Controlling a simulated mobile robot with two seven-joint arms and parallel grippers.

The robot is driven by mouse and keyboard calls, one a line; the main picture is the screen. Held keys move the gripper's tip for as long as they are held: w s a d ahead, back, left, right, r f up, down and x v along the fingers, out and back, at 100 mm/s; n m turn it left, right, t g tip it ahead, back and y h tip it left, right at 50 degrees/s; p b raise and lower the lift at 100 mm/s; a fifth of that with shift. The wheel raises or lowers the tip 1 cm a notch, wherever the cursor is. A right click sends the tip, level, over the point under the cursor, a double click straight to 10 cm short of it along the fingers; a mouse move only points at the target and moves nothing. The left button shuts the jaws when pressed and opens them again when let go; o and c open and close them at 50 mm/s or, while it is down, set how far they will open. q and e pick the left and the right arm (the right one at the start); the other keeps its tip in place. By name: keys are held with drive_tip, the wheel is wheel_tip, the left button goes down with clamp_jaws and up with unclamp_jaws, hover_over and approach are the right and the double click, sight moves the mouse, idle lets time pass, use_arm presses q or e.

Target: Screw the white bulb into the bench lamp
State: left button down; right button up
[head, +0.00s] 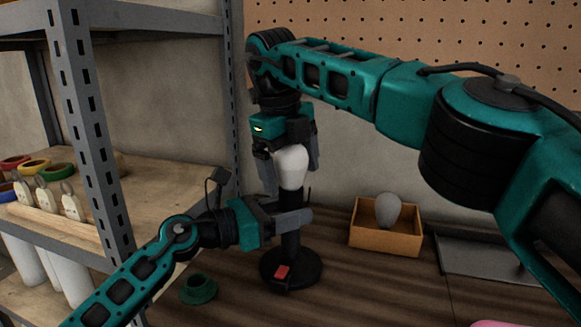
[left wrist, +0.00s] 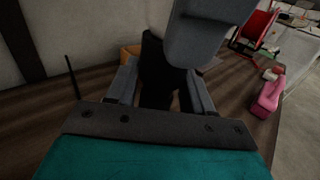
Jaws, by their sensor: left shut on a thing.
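The black bench lamp (head: 291,236) stands on the table, with a round base and a red switch. My left gripper (head: 292,217) is shut on the lamp's upright stem, which also shows between its fingers in the left wrist view (left wrist: 160,72). The white bulb (head: 292,168) is upright at the top of the stem. My right gripper (head: 291,158) points down over it from above, one finger on each side. Whether those fingers press on the bulb is unclear. The bulb's lower end meets the lamp top, but its seating is hidden.
An orange box (head: 385,240) holding a grey bulb (head: 388,209) stands right of the lamp. A grey tray (head: 485,257) lies farther right. A green ring (head: 198,289) is at front left. A metal shelf (head: 95,130) borders the left. A pink bottle (left wrist: 267,95) shows in the wrist view.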

use_arm(q)
drive_tip(key=shift+r, duration=0.1)
use_arm(e)
drive_tip(key=shift+r+n, duration=0.5)
drive_tip(key=shift+n, duration=0.3)
drive_tip(key=r+n+y, duration=0.1)
drive_tip(key=r+n, duration=0.2)
drive_tip(key=n, duration=0.1)
drive_tip(key=s+r+n, duration=0.1)
drive_tip(key=r+n, duration=0.2)
drive_tip(key=n, duration=0.2)
drive_tip(key=r+n+y, duration=0.1)
drive_tip(key=r+n, duration=0.2)
drive_tip(key=n, duration=0.1)
drive_tip(key=shift+s+d+n+y, duration=0.3)
drive_tip(key=shift+s+d, duration=0.05)
drive_tip(key=shift+s, duration=0.05)
drive_tip(key=r+n, duration=0.2)
drive_tip(key=shift+s+d+n, duration=0.1)
drive_tip(key=shift+s+n, duration=0.15)
drive_tip(key=shift+n, duration=0.15)
drive_tip(key=shift+f, duration=0.1)
drive_tip(key=f, duration=0.4)
drive_tip(key=w+a+f, duration=0.1)
drive_tip(key=f, duration=0.6)
drive_tip(key=shift+w+a+f, duration=0.25)
drive_tip(key=shift+w+f, duration=0.1)
drive_tip(key=shift+f, duration=0.05)
drive_tip(key=shift+c, duration=0.2)
drive_tip(key=c, duration=1.1)
